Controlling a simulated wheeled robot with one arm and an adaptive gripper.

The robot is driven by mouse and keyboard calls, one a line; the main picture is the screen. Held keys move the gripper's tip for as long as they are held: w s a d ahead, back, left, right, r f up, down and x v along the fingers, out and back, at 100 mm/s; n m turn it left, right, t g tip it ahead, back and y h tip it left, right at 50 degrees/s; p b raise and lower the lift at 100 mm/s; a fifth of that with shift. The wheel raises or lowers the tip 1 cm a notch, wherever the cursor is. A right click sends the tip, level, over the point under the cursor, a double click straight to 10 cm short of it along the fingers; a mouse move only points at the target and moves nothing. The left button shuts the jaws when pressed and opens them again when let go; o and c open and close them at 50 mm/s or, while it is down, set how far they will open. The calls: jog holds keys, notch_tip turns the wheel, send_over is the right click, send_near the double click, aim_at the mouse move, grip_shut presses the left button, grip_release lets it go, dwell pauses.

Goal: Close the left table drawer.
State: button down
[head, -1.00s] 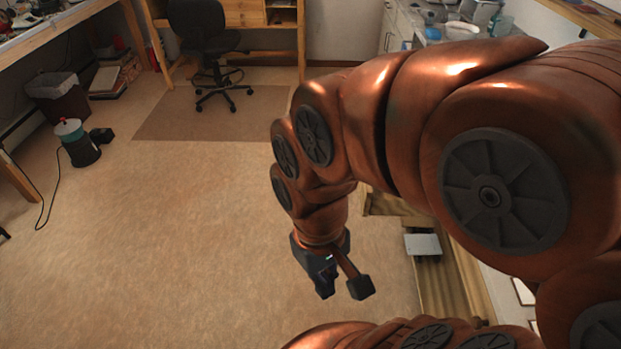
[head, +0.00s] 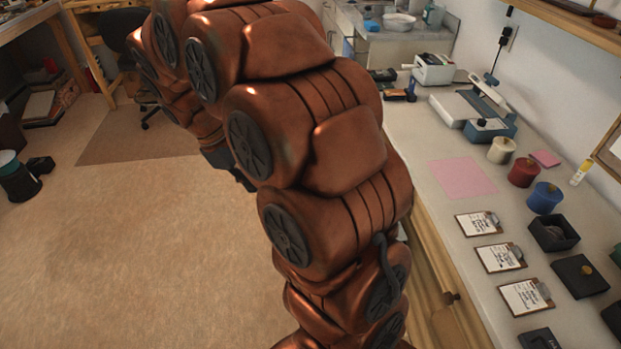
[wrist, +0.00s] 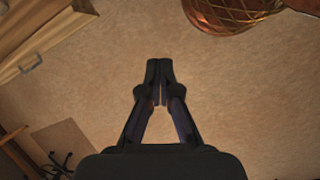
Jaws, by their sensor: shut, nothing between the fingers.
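My gripper (wrist: 160,72) is shut and empty in the wrist view, with its fingertips together over bare floor. In the head view only a dark part of it (head: 240,180) shows past my arm. A wooden drawer front with a metal handle (wrist: 31,63) lies at the upper left of the wrist view, apart from my fingers. I cannot tell for sure that it is the left table drawer. The table (head: 425,130) runs along the right of the head view, and a knob (head: 450,298) shows on its wooden front. My arm hides much of that front.
Clipboards (head: 500,257), a pink sheet (head: 462,177), coloured pots (head: 523,172) and dark boxes (head: 553,233) stand on the table. A chair (head: 125,45) stands at the back on a mat (head: 130,130).

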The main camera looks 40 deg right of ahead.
jog(key=w+d+f+n+g+h+b, duration=0.3)
jog(key=w+d+f+n+h+b, duration=0.15)
jog(key=w+d+f, duration=1.55)
jog(key=s+d+f, duration=0.5)
jog(key=s+d, duration=0.3)
jog(key=d, duration=0.1)
jog(key=shift+s+p, duration=0.35)
jog(key=shift+s, duration=0.05)
jog(key=shift+s+d, duration=0.1)
jog(key=shift+d, duration=0.1)
